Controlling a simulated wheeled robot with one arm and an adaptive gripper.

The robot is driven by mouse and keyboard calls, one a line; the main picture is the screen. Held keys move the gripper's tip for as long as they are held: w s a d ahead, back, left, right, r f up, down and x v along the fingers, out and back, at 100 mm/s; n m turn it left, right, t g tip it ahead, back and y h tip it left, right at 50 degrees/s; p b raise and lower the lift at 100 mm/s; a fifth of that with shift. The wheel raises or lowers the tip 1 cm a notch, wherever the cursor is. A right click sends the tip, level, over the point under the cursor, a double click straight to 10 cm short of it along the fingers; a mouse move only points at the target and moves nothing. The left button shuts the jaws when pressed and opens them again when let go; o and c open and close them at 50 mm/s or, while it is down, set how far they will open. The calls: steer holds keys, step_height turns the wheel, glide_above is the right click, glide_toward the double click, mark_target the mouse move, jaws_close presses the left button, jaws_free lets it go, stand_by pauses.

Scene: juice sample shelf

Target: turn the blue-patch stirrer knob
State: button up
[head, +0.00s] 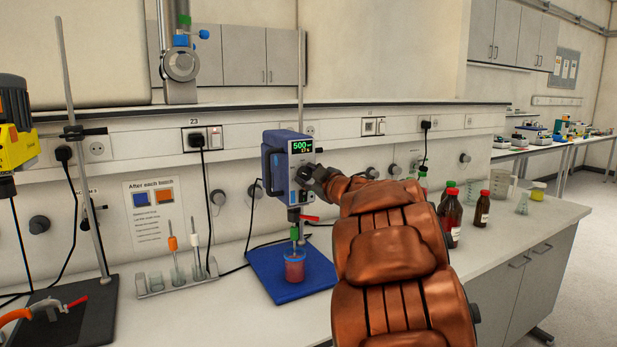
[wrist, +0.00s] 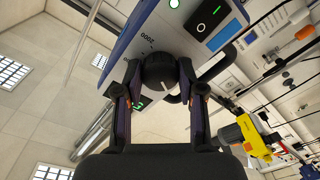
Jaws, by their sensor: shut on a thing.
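The blue stirrer (head: 273,166) stands on a blue base plate (head: 283,283). Its display (head: 302,147) is lit green and reads 500. In the wrist view a blue patch (wrist: 221,37) sits on its face beside a black switch panel. The dark round knob (wrist: 159,70) is between the two fingers of my gripper (wrist: 160,75), which are shut on it from both sides. In the head view my gripper (head: 317,178) reaches the stirrer's front face and hides the knob. A shaft runs down from the stirrer into a jar of red juice (head: 294,268).
A yellow stirrer (head: 16,135) on its stand is at the left edge. Brown bottles with red caps (head: 450,212) stand right of my arm. A black cable (head: 240,262) runs behind the base plate.

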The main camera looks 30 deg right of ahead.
steer(key=n+b, duration=0.1)
steer(key=n, duration=0.2)
steer(key=shift+n, duration=0.3)
steer(key=n+b, duration=0.1)
steer(key=n, duration=0.2)
steer(key=shift+a+r+n+b, duration=0.1)
steer(key=shift+n+b, duration=1.05)
steer(key=shift+n, duration=1.15)
steer(key=o, duration=1.1)
steer(key=shift+o, duration=0.2)
steer(key=shift+s, duration=0.15)
steer(key=s, duration=1.1)
steer(key=shift+s+a+r, duration=0.25)
steer(key=shift+s+a, duration=0.1)
